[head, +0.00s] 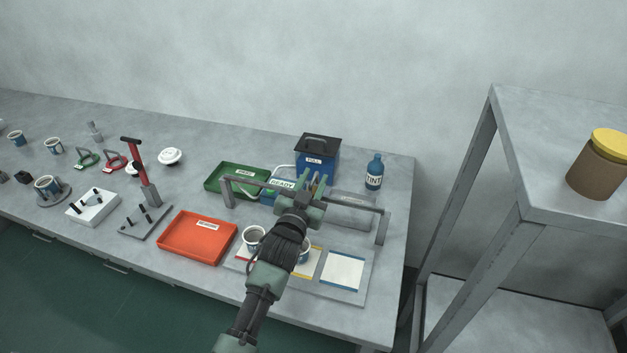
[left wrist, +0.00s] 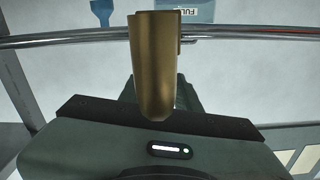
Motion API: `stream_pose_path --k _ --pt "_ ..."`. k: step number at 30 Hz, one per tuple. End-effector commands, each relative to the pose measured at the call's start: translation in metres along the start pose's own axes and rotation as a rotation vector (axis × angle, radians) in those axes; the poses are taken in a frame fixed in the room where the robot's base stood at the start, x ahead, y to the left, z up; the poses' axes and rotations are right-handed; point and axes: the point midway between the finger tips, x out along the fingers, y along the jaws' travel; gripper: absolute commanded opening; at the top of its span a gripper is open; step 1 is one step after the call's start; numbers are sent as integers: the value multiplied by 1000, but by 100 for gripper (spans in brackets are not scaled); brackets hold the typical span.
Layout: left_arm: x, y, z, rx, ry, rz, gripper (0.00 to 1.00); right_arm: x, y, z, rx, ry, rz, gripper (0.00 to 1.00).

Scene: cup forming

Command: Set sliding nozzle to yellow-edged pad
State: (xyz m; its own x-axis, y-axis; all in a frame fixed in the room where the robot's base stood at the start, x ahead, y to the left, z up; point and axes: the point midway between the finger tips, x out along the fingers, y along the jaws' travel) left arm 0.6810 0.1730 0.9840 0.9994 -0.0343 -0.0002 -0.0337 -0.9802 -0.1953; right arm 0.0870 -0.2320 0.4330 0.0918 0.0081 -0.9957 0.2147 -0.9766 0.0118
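A grey rail (head: 355,203) on two posts spans the right part of the bench. In the left wrist view a brass nozzle (left wrist: 155,65) hangs at the rail (left wrist: 80,40). My left gripper (head: 315,183) is at the rail; its green fingers lie behind and beside the nozzle, which hides the gap between them. I cannot tell whether they touch it. The yellow-edged pad (head: 302,274) is partly covered by my left arm, and a white cup (head: 305,246) shows there. A blue-edged pad (head: 343,271) lies to its right, empty. Another cup (head: 253,236) stands left of my arm. My right gripper is out of view.
An orange tray (head: 197,238) lies left of the pads. A green tray (head: 236,177), a blue FULL box (head: 316,161) and a blue bottle (head: 374,172) stand behind the rail. A tall grey rack (head: 548,160) stands right of the bench.

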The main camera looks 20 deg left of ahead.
Motion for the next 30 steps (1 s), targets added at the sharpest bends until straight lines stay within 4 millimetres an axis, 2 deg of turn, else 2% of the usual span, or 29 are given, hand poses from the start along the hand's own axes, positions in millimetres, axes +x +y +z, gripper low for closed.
stream_pose_path --k 4,7,15,19,30 --pt "-2 0 0 0 0 0 33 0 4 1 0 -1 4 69" --pt "-11 0 2 1 -2 0 33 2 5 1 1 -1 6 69" --pt "-57 1 2 -1 -1 1 33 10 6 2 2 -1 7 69" --pt "-72 0 2 -1 -1 0 33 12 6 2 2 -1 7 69" --pt "-78 0 0 0 0 0 33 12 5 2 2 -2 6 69"
